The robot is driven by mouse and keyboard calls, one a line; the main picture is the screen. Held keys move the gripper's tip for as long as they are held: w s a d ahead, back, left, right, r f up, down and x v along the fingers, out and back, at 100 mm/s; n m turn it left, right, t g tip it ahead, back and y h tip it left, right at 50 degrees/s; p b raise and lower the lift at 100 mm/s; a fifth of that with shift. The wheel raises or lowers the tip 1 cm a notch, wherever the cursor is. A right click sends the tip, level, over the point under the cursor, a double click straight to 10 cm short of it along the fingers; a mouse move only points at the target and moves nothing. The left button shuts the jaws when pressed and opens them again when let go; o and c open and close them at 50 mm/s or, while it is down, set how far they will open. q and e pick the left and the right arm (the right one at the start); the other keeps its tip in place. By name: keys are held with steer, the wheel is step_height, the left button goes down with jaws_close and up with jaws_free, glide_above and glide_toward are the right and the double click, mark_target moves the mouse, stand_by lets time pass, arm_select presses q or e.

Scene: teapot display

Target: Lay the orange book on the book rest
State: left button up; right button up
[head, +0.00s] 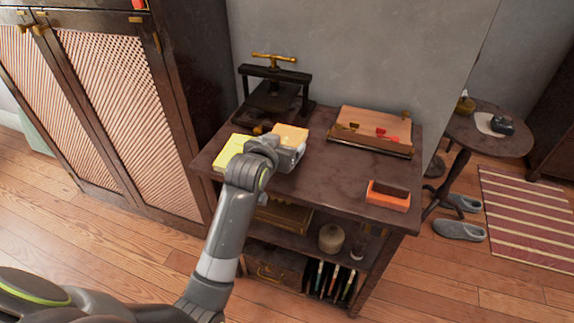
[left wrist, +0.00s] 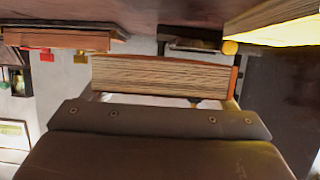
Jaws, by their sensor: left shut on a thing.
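The orange book (head: 291,134) is in my left gripper (head: 287,153) over the back left part of the dark table. In the left wrist view the book (left wrist: 160,78) shows its page edges and an orange cover edge, between the jaws. A gap shows between it and the tabletop in that view, so it seems raised. The book rest (head: 371,128) is a sloped wooden stand with red and brass clips, at the back right of the table. It is apart from the book, and its board looks bare. My right gripper is not in view.
A yellow book (head: 234,151) lies just left of the gripper. A black press with a brass handle (head: 273,90) stands behind. The table's middle is clear (head: 335,180).

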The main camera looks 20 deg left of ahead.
arm_select(q)
steer(key=shift+f+b, duration=0.45)
steer(key=shift+f, duration=2.1)
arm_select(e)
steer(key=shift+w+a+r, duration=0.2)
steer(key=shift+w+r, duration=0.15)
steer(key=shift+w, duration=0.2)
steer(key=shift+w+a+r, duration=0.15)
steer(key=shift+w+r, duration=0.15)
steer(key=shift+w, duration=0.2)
arm_select(q)
steer(key=shift+f, duration=0.15)
steer(key=o, duration=1)
